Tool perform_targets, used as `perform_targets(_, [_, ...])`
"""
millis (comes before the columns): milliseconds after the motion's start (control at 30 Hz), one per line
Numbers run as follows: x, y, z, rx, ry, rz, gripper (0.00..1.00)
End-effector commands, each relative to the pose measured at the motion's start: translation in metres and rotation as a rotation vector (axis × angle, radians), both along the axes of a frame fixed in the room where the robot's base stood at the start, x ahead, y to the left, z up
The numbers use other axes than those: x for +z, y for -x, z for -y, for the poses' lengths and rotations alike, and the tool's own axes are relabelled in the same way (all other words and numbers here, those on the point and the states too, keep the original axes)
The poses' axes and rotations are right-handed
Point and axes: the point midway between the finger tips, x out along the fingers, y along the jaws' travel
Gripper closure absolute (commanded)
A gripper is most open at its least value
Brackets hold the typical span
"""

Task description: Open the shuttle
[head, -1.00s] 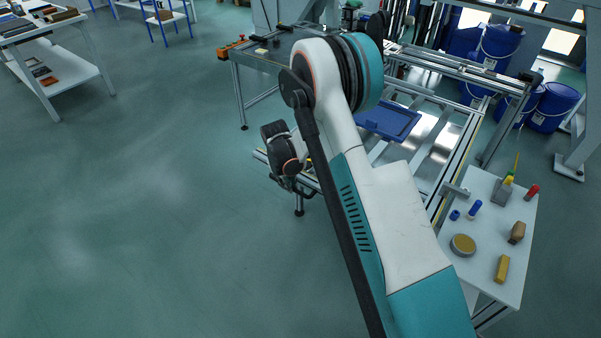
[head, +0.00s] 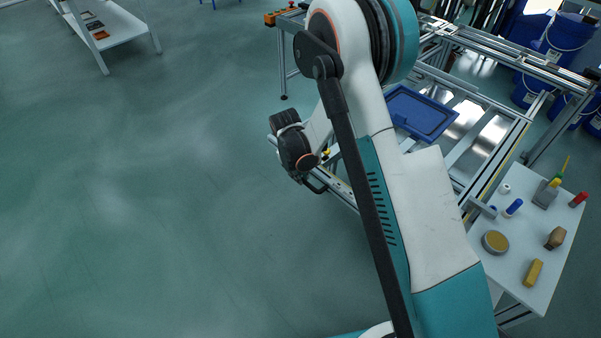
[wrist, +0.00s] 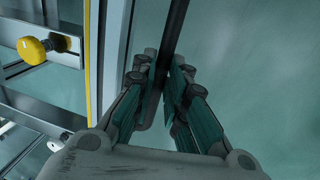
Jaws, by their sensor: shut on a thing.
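My gripper (wrist: 167,80) is shut on a dark upright bar (wrist: 178,22), which looks like a handle; its teal-padded fingers press on it from both sides. The bar stands just right of a pale metal frame profile (wrist: 112,45). In the head view, my gripper (head: 314,184) is at the near left edge of the aluminium panel fixture (head: 462,160), mostly hidden by my wrist. A yellow knob (wrist: 32,49) on a metal plate sits left of my gripper. I cannot tell which part of the fixture is the shuttle.
A blue tray (head: 422,112) lies on the fixture. A white side table (head: 510,268) with several small tools stands at the right. A white shelf table (head: 128,30) is at the far left. The floor left of the fixture is clear.

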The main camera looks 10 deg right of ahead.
Motion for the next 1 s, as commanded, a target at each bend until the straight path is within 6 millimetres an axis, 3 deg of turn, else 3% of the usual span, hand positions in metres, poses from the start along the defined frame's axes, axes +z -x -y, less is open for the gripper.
perform_targets(100, [0.000, 0.000, -0.001, 0.001, -0.001, -0.001, 1.00])
perform_targets(133, [0.000, 0.000, -0.001, 0.001, -0.001, -0.001, 0.85])
perform_targets(200, [0.000, 0.000, -0.001, 0.001, -0.001, -0.001, 0.69])
perform_targets(233, [0.000, 0.000, 0.000, 0.000, -0.001, -0.001, 0.67])
perform_targets(667, [0.007, 0.000, -0.001, 0.000, 0.000, 0.000, 0.67])
perform_targets(1000, [0.064, 0.007, -0.010, 0.001, -0.001, -0.001, 0.67])
